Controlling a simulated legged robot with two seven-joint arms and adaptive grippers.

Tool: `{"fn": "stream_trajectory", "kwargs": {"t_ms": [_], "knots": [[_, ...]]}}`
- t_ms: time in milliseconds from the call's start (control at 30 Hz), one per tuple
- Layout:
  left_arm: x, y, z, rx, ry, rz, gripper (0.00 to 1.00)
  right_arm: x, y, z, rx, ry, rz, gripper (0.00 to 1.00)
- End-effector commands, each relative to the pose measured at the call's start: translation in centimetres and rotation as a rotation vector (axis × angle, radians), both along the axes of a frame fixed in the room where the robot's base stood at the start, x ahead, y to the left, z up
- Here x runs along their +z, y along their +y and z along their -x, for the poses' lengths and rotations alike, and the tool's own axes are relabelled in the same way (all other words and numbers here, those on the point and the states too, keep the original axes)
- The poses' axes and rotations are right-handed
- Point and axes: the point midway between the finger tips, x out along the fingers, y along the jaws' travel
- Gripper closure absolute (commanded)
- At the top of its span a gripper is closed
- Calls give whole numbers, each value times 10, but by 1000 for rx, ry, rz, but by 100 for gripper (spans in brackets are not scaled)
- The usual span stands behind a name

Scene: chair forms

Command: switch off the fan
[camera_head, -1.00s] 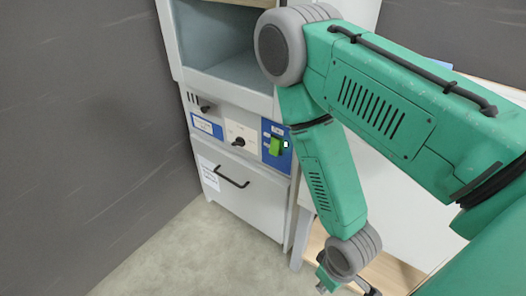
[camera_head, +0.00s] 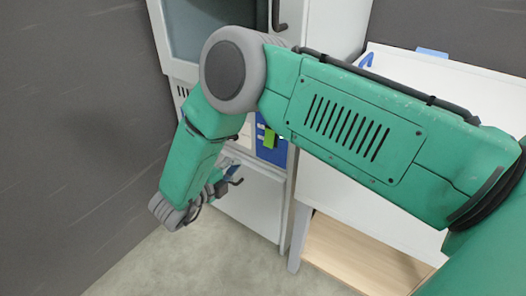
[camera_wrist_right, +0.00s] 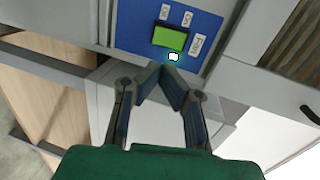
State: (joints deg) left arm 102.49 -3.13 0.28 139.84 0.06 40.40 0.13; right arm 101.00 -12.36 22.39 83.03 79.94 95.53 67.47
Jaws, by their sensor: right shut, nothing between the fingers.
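The green switch (camera_head: 269,138) sits on a blue panel (camera_head: 274,154) on the front of the grey cabinet. The right wrist view shows the switch (camera_wrist_right: 170,38) close up, with small white labels around it and a small bright white light (camera_wrist_right: 173,57) just below it. My right gripper (camera_head: 228,186) is in front of the cabinet, lower and to the left of the switch. In the right wrist view its fingertips (camera_wrist_right: 160,70) meet, empty, just below the switch and the light, overlapping the panel's lower edge. Contact cannot be told. My left gripper is not in view.
My right arm hides much of the cabinet's control strip in the head view. A drawer front (camera_head: 252,205) lies below the panel. A white table (camera_head: 345,205) with a wooden lower shelf (camera_head: 360,255) stands to the right. A dark wall (camera_head: 70,130) is at the left.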

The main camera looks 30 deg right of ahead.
Motion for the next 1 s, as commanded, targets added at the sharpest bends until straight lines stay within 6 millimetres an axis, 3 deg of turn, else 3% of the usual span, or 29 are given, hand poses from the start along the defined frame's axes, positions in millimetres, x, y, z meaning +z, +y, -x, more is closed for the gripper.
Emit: {"fn": "stream_trajectory", "kwargs": {"t_ms": [467,667,1000], "knots": [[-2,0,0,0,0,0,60,2,-4,0,-41,-31,-9,100],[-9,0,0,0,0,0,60,-5,-31,-11,-43,-29,-9,100],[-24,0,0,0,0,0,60,-19,-95,-37,-41,-30,-10,100]]}}
